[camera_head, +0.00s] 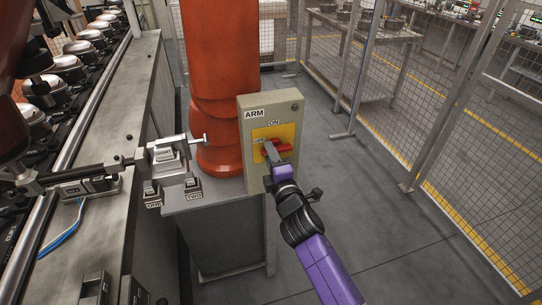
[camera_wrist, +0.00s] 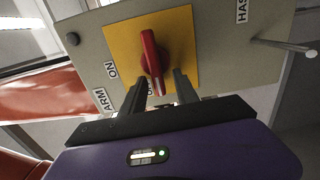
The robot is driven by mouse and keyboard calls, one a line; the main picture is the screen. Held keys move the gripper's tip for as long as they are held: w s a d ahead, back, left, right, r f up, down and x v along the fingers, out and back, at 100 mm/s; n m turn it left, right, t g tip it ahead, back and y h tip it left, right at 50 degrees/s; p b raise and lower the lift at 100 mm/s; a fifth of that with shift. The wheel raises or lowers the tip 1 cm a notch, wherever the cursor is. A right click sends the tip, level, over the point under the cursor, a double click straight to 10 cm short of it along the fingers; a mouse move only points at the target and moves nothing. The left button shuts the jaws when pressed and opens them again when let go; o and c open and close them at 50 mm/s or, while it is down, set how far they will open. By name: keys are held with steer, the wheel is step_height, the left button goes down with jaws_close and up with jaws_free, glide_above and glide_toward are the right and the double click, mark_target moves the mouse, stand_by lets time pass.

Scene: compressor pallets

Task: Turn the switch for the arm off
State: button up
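The arm switch box (camera_head: 254,158) is grey-green, labelled ARM, and has a yellow plate (camera_wrist: 182,33) with a red knob (camera_wrist: 153,58). ON is above the knob in the head view, with a small label to its left. In the wrist view the knob lies nearly upright, its lower end by a partly hidden label starting with O; ON is to its left. My gripper (camera_wrist: 160,82) is open, its two dark fingers apart on either side of the knob's lower end. Contact cannot be told. In the head view, my gripper (camera_head: 272,153) partly covers the knob (camera_head: 284,147).
The box stands at the edge of a grey cabinet (camera_head: 220,235), in front of an orange column (camera_head: 222,70). A clamp-like fixture (camera_head: 170,155) and blocks labelled ONE and TWO are to the left. Mesh fencing (camera_head: 460,130) stands right; the floor between is clear.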

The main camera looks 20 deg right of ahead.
steer(key=s+p, duration=0.2)
steer(key=s, duration=0.5)
steer(key=shift+s, duration=0.35)
